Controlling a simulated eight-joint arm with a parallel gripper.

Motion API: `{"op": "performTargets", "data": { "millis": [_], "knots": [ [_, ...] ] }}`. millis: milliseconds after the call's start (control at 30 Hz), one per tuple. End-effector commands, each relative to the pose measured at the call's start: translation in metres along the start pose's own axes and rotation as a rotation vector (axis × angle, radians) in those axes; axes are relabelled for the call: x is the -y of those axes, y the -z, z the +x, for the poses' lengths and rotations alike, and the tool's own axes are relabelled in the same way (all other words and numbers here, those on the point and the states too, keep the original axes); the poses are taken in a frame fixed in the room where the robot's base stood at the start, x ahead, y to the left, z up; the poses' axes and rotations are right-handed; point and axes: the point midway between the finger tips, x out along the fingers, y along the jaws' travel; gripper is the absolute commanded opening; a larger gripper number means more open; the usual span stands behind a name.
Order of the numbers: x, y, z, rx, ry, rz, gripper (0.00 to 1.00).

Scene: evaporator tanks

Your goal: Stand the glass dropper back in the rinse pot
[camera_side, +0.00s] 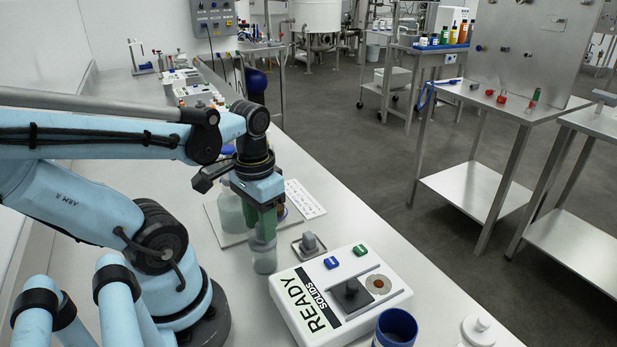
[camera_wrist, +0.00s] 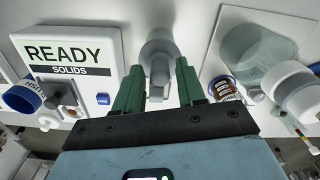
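My gripper (camera_side: 263,232) points down with its green fingers over a small clear glass pot (camera_side: 263,258) on the bench, which looks like the rinse pot. In the wrist view my gripper (camera_wrist: 159,72) has its fingers apart, with a narrow grey upright shape (camera_wrist: 158,62) between them. A slim gap shows on each side of it, so the gripper looks open. This shape may be the dropper's top, over a rounder grey form, but I cannot tell for sure. The dropper's glass stem is not distinguishable in either view.
The white READY SOLIDS box (camera_side: 350,300) stands close by, with a blue cup (camera_side: 396,328) beside it. A grey block (camera_side: 309,243) sits on a small tray.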

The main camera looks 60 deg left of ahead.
Motion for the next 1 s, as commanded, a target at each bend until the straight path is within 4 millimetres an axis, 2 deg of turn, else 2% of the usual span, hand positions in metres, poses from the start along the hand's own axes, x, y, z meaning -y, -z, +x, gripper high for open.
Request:
{"op": "performTargets", "data": {
  "millis": [67,367,533,667,1000],
  "knots": [
    [0.0,0.0,0.0,0.0,0.0,0.0,0.52],
    [0.0,0.0,-0.001,0.0,0.0,0.0,0.52],
    [0.0,0.0,-0.009,0.0,0.0,0.0,0.52],
    [0.0,0.0,-0.022,0.0,0.0,0.0,0.52],
    [0.0,0.0,-0.072,0.0,0.0,0.0,0.52]
  ]
}}
